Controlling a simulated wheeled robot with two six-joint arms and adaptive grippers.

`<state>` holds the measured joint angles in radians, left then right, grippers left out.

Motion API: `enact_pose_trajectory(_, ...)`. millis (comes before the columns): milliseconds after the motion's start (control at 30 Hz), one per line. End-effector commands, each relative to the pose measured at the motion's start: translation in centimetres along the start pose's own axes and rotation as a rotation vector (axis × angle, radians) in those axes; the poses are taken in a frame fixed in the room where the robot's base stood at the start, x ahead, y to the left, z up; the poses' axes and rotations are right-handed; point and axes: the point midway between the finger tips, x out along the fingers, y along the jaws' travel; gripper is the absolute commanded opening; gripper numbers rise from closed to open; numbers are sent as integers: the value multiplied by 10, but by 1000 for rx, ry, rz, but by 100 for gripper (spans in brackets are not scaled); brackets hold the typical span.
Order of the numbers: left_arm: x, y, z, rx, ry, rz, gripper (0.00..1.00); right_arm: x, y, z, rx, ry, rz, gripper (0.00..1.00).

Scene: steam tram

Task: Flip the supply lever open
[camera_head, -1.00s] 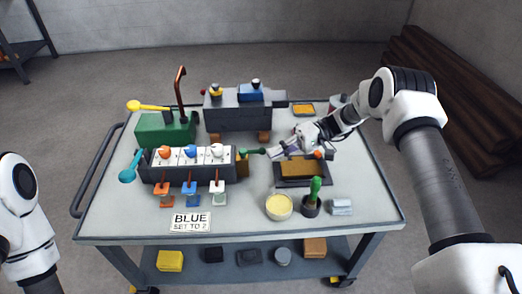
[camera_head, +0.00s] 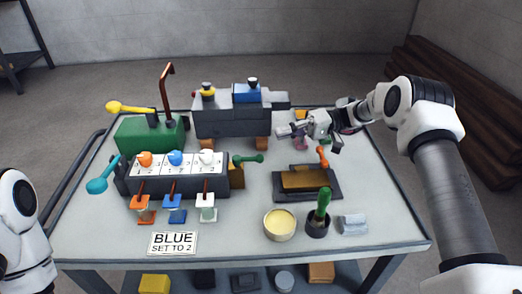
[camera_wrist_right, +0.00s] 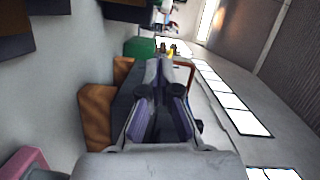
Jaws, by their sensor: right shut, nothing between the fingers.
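Several levers are in view, and I cannot tell which is the supply lever. A yellow-knobbed lever (camera_head: 128,107) lies out to the left above the green box (camera_head: 140,137). A teal lever (camera_head: 104,174) and a green lever (camera_head: 248,159) stick out at the two ends of the dial block (camera_head: 178,183). An orange-handled lever (camera_head: 322,156) stands on the brass block (camera_head: 302,179). My right gripper (camera_head: 284,132) is shut and empty, beyond the brass block and right of the grey tram body (camera_head: 225,122). Its shut fingers show in the right wrist view (camera_wrist_right: 162,75). My left gripper is out of frame.
A copper pipe (camera_head: 163,95) rises behind the green box. Orange, blue and white tags hang before the dial block. A sign (camera_head: 173,243) reads "BLUE SET TO 2". A cream-filled cup (camera_head: 279,224) and green-handled brush (camera_head: 323,205) stand front right.

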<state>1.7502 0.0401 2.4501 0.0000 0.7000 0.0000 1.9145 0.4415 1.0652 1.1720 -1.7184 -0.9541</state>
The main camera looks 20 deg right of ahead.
Motion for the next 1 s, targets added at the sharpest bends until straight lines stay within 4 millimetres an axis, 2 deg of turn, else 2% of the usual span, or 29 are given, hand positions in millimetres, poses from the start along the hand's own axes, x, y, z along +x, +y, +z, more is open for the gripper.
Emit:
enact_pose_trajectory(300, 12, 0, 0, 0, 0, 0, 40, 71, 2, 1, 1, -4, 1, 0)
enact_pose_trajectory(500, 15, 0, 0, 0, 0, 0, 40, 76, 1, 32, 2, 1, -1, 0)
enact_pose_trajectory(600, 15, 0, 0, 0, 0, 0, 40, 78, 0, 38, 1, 0, 0, 0)
enact_pose_trajectory(1000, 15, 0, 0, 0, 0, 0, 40, 78, 0, 39, 0, 3, 1, 0)
